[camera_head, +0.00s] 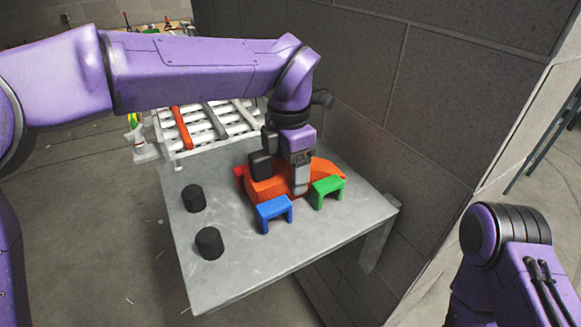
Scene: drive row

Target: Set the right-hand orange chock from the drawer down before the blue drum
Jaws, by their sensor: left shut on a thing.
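An orange piece (266,190), which I take for an orange chock, is on the grey table by the wall. My left gripper (281,176) points down over it and is shut on it, hiding part of its shape. More orange (327,169) shows to the right of the fingers; I cannot tell whether it is the same piece or a second one. I cannot make out a blue drum or a drawer. My right arm shows at the lower right, but its gripper is not in view.
A blue bridge-shaped block (274,211) and a green one (327,191) stand just in front of the orange. Two black cylinders (193,198) (209,243) stand on the left of the grey table (250,262). A block wall (400,110) closes the right side. The table's front is clear.

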